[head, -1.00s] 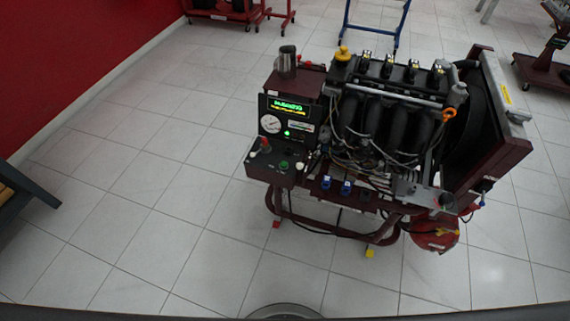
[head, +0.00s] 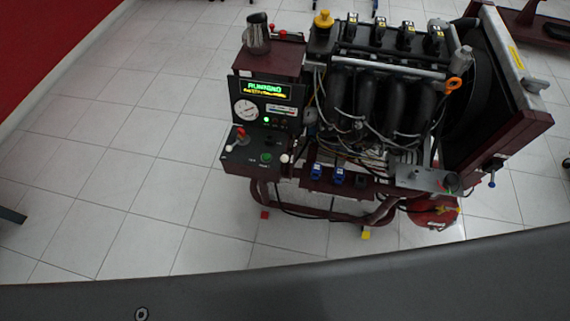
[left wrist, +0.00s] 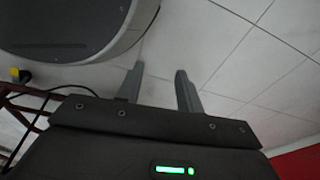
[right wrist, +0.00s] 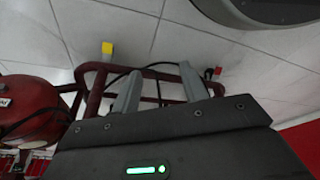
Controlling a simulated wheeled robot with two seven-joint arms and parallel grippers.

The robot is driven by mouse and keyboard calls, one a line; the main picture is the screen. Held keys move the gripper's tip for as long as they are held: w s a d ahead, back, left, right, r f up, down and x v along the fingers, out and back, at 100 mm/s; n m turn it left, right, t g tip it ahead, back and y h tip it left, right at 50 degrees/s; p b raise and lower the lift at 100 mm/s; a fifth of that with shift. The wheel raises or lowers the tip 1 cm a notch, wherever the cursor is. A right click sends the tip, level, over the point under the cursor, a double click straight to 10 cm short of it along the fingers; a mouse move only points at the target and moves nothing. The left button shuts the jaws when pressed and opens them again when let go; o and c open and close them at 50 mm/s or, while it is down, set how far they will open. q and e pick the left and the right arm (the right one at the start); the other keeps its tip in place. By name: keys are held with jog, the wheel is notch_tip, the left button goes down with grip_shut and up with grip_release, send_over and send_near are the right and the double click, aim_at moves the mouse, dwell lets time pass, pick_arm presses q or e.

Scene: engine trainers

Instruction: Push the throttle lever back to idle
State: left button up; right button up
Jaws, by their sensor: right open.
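The engine trainer stands ahead in the head view. Its control panel (head: 252,158) slopes at the front left, below the lit display (head: 264,90) and round gauge (head: 246,110). A red-topped lever (head: 240,132) rises from the panel's left part and looks like the throttle lever; its exact tilt is too small to tell. A white knob (head: 284,158) sits at the panel's right edge. My left gripper (left wrist: 159,72) is open and empty over floor. My right gripper (right wrist: 160,72) is open and empty, with the trainer's frame beyond it. Neither gripper shows in the head view.
The engine (head: 375,100) and the radiator (head: 505,75) fill the trainer's right side. A metal jug (head: 257,36) stands on the top box. The tubular base frame (head: 325,214) reaches forward at floor level. The tiled floor (head: 120,180) left of the trainer is clear.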

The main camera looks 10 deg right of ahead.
pick_arm(q)
jog(key=w+d+f+b, duration=0.1)
jog(key=w+b, duration=0.6)
jog(key=w, duration=0.1)
pick_arm(e)
jog(key=w+a+r+t, duration=0.2)
jog(key=w, duration=1.1)
jog(key=n+t+y+b, duration=0.6)
jog(key=n+y+b, duration=0.2)
jog(key=y+b, duration=0.45)
send_near(287, 161)
jog(key=p, duration=0.1)
jog(key=shift+y, duration=0.45)
jog(key=x, duration=1)
jog(key=shift+w+f+b, duration=0.35)
jog(key=shift+w, duration=0.1)
jog(key=shift+w+a, duration=0.15)
pick_arm(q)
jog(key=w+r+t, duration=0.1)
jog(key=w+r, duration=0.2)
jog(key=r, duration=0.5)
jog(key=shift+w+d+r+t, duration=0.2)
jog(key=shift+d+t, duration=0.1)
pick_arm(e)
jog(key=shift+w+a, duration=0.1)
